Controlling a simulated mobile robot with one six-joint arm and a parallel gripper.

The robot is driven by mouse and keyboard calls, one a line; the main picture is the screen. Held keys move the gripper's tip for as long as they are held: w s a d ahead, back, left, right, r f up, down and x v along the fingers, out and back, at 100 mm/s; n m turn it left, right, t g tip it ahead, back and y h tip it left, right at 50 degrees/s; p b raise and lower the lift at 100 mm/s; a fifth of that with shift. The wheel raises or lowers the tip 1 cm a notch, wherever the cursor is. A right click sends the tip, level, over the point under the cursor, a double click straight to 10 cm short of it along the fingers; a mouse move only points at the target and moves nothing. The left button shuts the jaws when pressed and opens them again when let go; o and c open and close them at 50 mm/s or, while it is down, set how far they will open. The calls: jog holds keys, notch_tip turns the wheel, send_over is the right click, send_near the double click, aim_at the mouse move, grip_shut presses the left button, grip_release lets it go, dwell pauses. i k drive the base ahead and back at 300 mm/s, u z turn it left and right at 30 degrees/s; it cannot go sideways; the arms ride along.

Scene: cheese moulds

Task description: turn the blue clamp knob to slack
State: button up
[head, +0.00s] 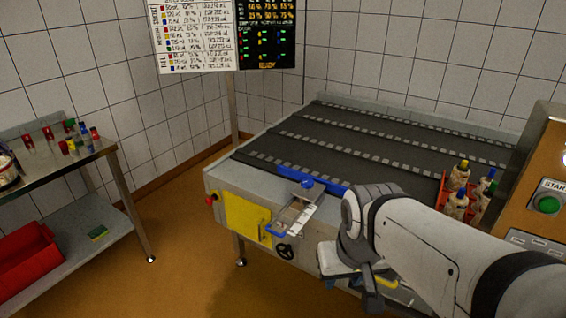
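A small round blue knob (307,183) sits at the upper end of a clear and metal bracket (296,214) on the near edge of the conveyor machine (222,178). I cannot read its setting from here. A blue rail (329,186) runs beside it along the belt edge. My arm reaches in from the lower right, with its wrist to the right of the knob and bracket. My gripper (371,291) hangs below the wrist, apart from the knob. Its fingers are dark and partly hidden, so its opening is unclear.
A yellow panel (247,218), a red button (209,200) and a black handwheel (285,252) are on the machine's front. A red crate of bottles (444,192) and a console with a green start button (547,204) stand right. A steel table (60,168) stands left; floor between is clear.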

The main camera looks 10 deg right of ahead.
aim_at(307, 183)
jog(key=z, duration=0.15)
jog(key=i, duration=0.9)
jog(key=u, duration=0.05)
